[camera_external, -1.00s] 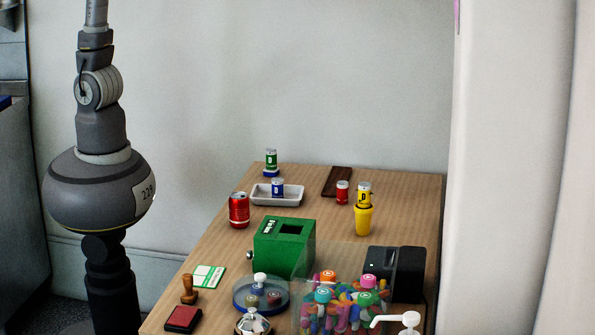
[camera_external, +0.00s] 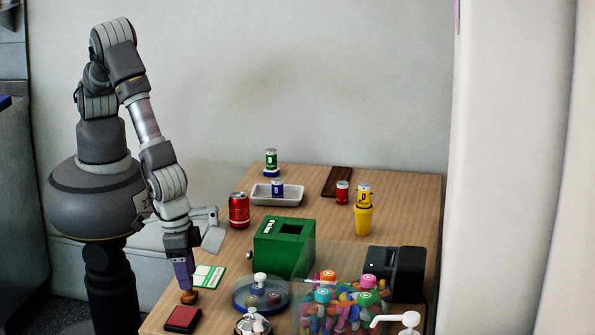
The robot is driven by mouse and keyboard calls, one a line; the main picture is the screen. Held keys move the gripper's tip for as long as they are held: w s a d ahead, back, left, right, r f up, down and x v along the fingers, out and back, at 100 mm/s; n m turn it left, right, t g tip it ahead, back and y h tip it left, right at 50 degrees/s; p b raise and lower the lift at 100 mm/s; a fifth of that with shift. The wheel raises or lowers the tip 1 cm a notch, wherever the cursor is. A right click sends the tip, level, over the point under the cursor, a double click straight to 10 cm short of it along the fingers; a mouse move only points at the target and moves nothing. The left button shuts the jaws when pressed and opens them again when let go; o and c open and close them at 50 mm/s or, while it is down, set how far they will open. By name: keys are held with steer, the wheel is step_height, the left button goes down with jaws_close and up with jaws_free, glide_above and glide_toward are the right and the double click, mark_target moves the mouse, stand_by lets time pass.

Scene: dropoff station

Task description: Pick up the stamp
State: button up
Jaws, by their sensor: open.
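The stamp (camera_external: 189,297) is a small brown wooden piece on the near left of the table, beside the red ink pad. Only its lower part shows; my gripper hides its upper part. My gripper (camera_external: 184,279) points down over the stamp. It is open, with its fingers at the stamp's handle. I cannot tell whether the fingers touch it.
The red ink pad (camera_external: 184,319) lies just in front of the stamp. A green and white card (camera_external: 209,276) lies behind it. A round clear container (camera_external: 261,295) and a green box (camera_external: 284,246) stand to the right. A red can (camera_external: 239,210) stands farther back.

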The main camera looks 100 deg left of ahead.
mark_target(188, 297)
steer(key=f+b, duration=0.1)
steer(key=f, duration=0.3)
steer(key=shift+w+b, duration=0.2)
steer(key=shift+b, duration=0.15)
steer(key=shift+r, duration=0.1)
steer(key=c, duration=0.9)
steer(key=shift+o, duration=0.2)
steer(key=shift+r, duration=0.1)
